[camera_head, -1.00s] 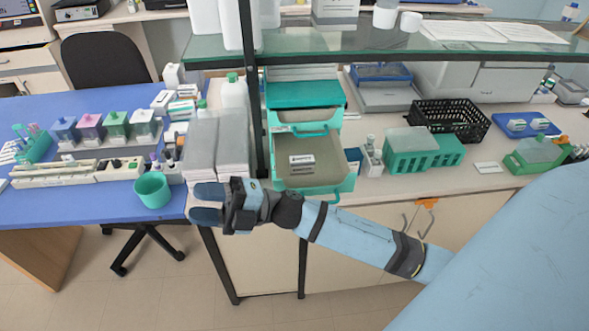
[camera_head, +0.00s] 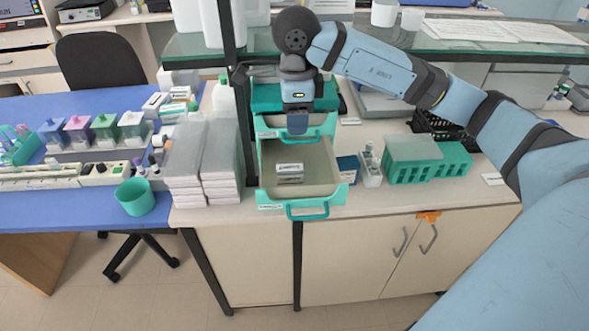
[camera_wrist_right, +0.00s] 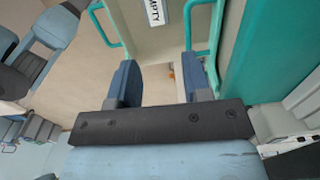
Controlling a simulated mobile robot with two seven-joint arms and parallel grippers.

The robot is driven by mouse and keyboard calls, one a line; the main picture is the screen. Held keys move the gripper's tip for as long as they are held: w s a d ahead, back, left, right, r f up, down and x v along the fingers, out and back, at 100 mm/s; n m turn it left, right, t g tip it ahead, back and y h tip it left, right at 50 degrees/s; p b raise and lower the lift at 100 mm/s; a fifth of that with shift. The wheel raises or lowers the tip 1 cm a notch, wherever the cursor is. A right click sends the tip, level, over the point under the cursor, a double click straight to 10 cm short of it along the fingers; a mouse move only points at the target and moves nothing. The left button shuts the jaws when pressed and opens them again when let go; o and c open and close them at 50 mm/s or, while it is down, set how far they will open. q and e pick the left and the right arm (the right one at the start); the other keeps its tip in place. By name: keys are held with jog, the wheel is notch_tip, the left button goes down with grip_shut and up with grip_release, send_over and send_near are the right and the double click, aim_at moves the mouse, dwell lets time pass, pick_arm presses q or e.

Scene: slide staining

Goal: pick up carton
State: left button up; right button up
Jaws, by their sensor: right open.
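A small white carton (camera_head: 289,173) with a dark label lies inside the open teal drawer (camera_head: 325,190) of the drawer unit. In the right wrist view, a white label with black letters (camera_wrist_right: 153,12) shows at the top edge; I cannot tell whether it is on the carton. My right gripper (camera_head: 297,124) points down above the back of the open drawer, apart from the carton. In the right wrist view its two blue fingers (camera_wrist_right: 160,85) stand apart with nothing between them. My left gripper is not in view.
Stacked white boxes (camera_head: 203,165) stand left of the drawer unit. A small dark blue box (camera_head: 347,168), a bottle and teal racks (camera_head: 412,156) stand to its right. The glass shelf (camera_head: 455,48) and its black post (camera_head: 241,120) are close to my arm.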

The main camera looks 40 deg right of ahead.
send_over(295, 167)
notch_tip(295, 167, down, 6)
jog(key=shift+w+d+f+p, duration=0.1)
jog(key=shift+d+f+p, duration=0.05)
jog(key=shift+f+p, duration=0.15)
jog(key=shift+f, duration=0.55)
notch_tip(295, 167, down, 4)
jog(key=shift+f+p, duration=0.15)
jog(key=shift+p, duration=0.65)
jog(key=shift+f, duration=0.45)
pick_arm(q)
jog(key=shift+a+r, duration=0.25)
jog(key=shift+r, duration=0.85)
pick_arm(e)
jog(key=c, duration=0.6)
